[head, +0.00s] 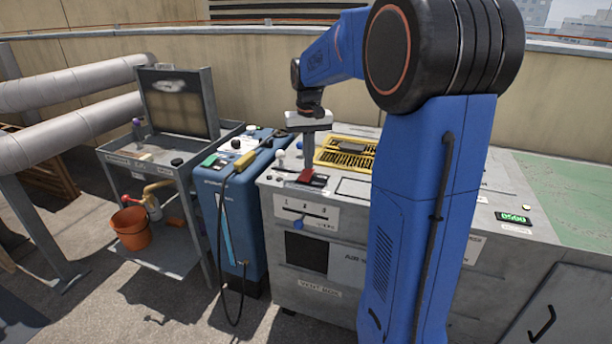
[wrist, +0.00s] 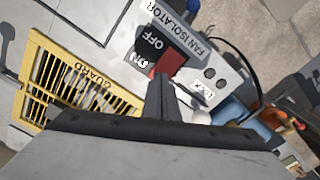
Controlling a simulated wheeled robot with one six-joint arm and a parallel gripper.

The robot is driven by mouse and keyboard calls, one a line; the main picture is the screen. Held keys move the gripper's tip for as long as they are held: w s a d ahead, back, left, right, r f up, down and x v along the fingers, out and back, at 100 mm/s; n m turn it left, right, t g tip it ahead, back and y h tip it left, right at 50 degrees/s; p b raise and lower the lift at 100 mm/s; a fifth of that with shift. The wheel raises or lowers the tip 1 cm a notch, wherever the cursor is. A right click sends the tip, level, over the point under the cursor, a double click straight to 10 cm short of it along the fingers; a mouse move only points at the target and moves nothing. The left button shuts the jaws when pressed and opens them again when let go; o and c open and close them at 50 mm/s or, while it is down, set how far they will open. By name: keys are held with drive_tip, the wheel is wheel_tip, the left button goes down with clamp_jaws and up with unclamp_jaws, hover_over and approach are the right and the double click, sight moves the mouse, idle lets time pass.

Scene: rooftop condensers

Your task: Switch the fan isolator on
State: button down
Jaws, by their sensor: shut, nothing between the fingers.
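The fan isolator has a red switch (head: 312,178) on top of the grey cabinet. In the wrist view, the red switch (wrist: 171,66) sits on a black plate marked OFF and, partly visible, ON. A label strip (wrist: 203,32) reading FAN ISOLATOR is beside it. My gripper (head: 309,168) points down right over the switch. In the wrist view, my gripper (wrist: 161,80) has its fingers together with nothing between them, and their tips overlap the edge of the switch. I cannot tell whether they touch it, or which way the switch is set.
A yellow guard grille (head: 346,153) lies close beside the switch; it also shows in the wrist view (wrist: 80,82). A LOCK label (wrist: 203,90) is on the other side. A blue unit (head: 232,190) with a hose and a grey cart (head: 180,168) stand to the left.

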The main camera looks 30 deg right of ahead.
sight(308, 172)
drive_tip(key=shift+f, duration=0.55)
idle(0.4)
drive_tip(key=shift+r, duration=3.45)
drive_tip(key=s+a+n+t, duration=0.2)
drive_tip(key=s+a, duration=0.9)
drive_tip(key=s, duration=0.5)
drive_tip(key=s+a+f+n+t, duration=0.1)
drive_tip(key=s+a+f, duration=0.1)
drive_tip(key=s+f, duration=0.2)
drive_tip(key=s+a+f+n+t, duration=0.1)
drive_tip(key=s+f, duration=0.4)
drive_tip(key=s, duration=0.5)
drive_tip(key=shift+a+f+t, duration=0.3)
drive_tip(key=shift+a+t, duration=0.1)
drive_tip(key=shift+a, duration=0.5)
